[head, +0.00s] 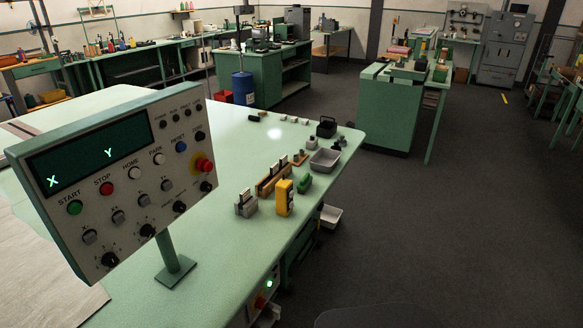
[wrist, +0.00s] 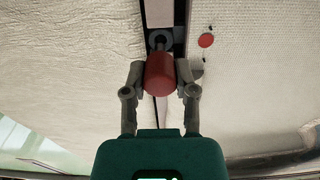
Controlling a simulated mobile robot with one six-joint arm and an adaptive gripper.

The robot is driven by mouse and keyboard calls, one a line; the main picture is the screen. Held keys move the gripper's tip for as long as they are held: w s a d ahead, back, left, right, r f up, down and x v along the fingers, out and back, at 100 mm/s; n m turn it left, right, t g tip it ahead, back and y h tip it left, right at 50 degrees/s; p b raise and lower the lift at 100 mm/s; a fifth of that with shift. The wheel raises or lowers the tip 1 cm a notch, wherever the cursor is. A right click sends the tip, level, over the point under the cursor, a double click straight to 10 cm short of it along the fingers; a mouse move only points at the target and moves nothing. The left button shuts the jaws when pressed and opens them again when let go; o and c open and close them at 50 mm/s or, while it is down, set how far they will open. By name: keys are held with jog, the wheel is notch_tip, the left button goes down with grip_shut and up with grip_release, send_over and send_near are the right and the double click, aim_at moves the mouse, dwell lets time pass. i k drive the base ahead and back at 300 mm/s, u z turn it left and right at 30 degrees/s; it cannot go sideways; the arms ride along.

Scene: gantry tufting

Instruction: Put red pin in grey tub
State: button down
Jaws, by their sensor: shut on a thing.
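In the wrist view my gripper (wrist: 160,80) is shut on the red pin (wrist: 160,72), with its rounded red end between the two fingers. A grey ring-shaped part (wrist: 160,40) sits just beyond the pin, on a dark strip between pale fabric areas. I cannot tell whether the pin is still seated in it. In the head view a grey open tub (head: 325,161) stands near the right edge of the green table, with no red pin seen in it. My gripper is not visible in the head view.
A control panel (head: 110,175) on a post stands at the left of the green table (head: 215,215). A yellow device (head: 285,198), a wooden rack (head: 272,178) and a black caddy (head: 326,127) stand near the tub. A pale bin (head: 331,216) hangs beside the table. A red disc (wrist: 206,40) lies on the right-hand fabric.

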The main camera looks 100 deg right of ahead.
aim_at(325, 161)
jog(key=k, duration=1.65)
jog(key=u, duration=0.5)
jog(key=i, duration=0.15)
jog(key=z, duration=3.2)
